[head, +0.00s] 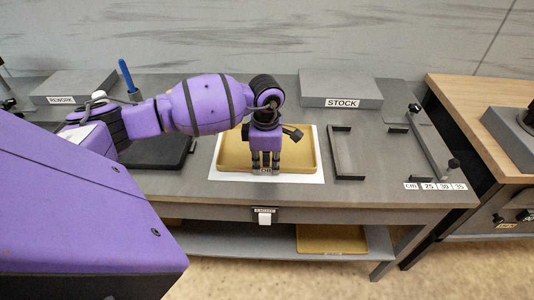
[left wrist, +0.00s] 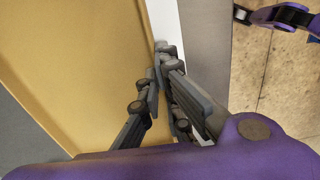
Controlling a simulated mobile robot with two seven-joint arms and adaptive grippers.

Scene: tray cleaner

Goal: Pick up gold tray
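The gold tray (head: 228,155) lies flat on a white sheet on the grey bench, in the middle of the head view. It fills the left part of the left wrist view (left wrist: 70,60). My left gripper (head: 265,168) points down at the middle of the tray's front edge. In the left wrist view its fingers (left wrist: 162,75) are close together, one on each side of the tray's rim, and appear shut on it. The exact contact is partly hidden by the fingers.
A grey STOCK block (head: 340,88) stands behind the tray and a REWORK block (head: 75,86) at the back left. Dark brackets (head: 346,152) lie to the right. A black pad (head: 158,152) is left of the tray. Another gold panel (head: 331,238) lies on the shelf below.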

